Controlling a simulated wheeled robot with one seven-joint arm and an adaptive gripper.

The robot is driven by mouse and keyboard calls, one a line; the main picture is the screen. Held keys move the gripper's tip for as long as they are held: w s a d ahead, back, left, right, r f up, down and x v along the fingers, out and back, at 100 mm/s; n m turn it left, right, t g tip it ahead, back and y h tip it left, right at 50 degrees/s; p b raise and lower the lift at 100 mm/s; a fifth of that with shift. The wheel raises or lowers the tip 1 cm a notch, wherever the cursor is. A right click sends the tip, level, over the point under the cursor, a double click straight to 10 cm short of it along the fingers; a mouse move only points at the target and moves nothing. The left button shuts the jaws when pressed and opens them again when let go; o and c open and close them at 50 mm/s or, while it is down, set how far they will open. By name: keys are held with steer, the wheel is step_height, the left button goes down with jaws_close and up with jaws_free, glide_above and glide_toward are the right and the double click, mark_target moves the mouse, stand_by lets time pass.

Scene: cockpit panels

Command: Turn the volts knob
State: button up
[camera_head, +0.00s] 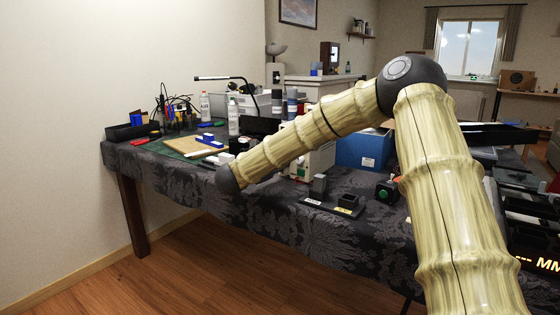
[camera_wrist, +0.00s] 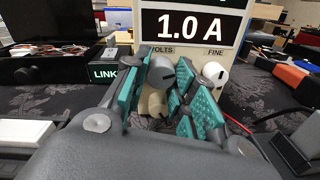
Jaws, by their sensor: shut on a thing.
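The volts knob (camera_wrist: 160,72) is a grey round knob under the VOLTS label on the power supply's front, in the wrist view. My gripper (camera_wrist: 165,82) has its teal-padded fingers on both sides of this knob and is shut on it. The finger pads hide part of the knob, so I cannot read its turn angle. The power supply (camera_wrist: 180,8) has a display reading 1.0 A above the knobs. In the head view my arm hides my gripper and the knob.
A white knob (camera_wrist: 214,73) labelled FINE is close to the right finger. A paler knob (camera_wrist: 157,104) shows below, between the fingers. A black box (camera_wrist: 50,66) stands at left. In the head view a blue box (camera_head: 364,150) stands on the cloth-covered table (camera_head: 290,225).

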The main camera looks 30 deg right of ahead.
steer(key=o, duration=1)
steer(key=v, duration=1.2)
steer(key=shift+s, duration=0.1)
